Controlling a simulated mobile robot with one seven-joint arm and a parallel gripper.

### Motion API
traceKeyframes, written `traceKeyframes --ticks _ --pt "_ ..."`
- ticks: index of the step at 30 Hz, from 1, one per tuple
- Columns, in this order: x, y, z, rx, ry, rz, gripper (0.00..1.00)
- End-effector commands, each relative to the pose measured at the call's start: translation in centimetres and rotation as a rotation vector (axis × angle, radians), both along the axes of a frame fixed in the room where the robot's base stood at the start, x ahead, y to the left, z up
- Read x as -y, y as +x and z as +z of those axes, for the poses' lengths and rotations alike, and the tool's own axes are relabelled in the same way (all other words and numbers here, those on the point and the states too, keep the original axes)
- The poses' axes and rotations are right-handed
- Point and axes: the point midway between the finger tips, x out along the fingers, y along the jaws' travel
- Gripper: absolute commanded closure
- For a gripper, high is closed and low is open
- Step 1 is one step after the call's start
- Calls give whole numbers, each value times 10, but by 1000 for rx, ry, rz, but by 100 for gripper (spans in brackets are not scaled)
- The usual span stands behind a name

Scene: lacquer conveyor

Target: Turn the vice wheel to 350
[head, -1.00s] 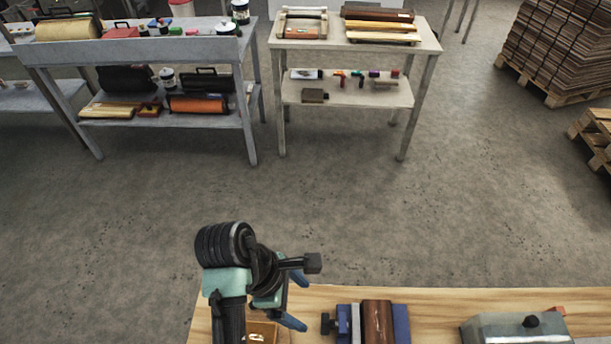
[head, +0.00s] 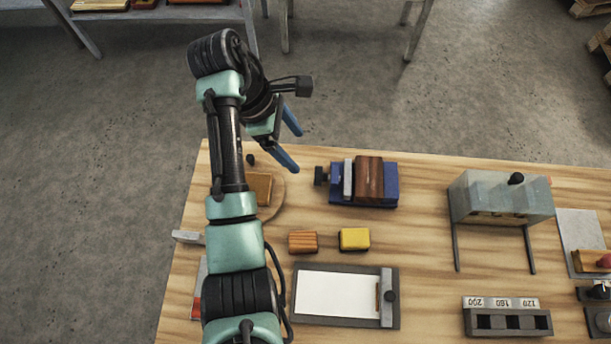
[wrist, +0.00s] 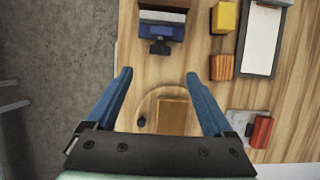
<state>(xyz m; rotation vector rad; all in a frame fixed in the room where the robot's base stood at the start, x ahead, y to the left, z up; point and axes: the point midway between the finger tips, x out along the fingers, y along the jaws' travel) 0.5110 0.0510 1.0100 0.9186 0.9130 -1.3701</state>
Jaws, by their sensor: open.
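The blue vice (head: 362,184) stands near the far edge of the wooden bench. A brown block (head: 370,179) sits in it beside a grey jaw plate. The dark vice wheel (head: 321,176) is on the vice's left side, and its marking cannot be read. In the wrist view the wheel (wrist: 160,47) lies ahead of the fingertips, below the blue vice body (wrist: 161,28). My gripper (head: 293,144) is open and empty, up and to the left of the wheel in the head view. It shows in the wrist view (wrist: 159,75) with its blue fingers wide apart.
A round wooden board (head: 275,197) lies left of the vice. An orange block (head: 303,242), a yellow block (head: 354,239) and a clipboard (head: 338,296) lie in front. A grey machine (head: 500,198) stands right. Bench surface around the wheel is clear.

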Motion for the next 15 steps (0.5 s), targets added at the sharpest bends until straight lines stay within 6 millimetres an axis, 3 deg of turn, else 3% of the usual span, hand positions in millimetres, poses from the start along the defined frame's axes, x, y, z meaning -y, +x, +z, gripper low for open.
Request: traceKeyframes --ticks 15 --pt "36 -2 -89 -6 -1 1 14"
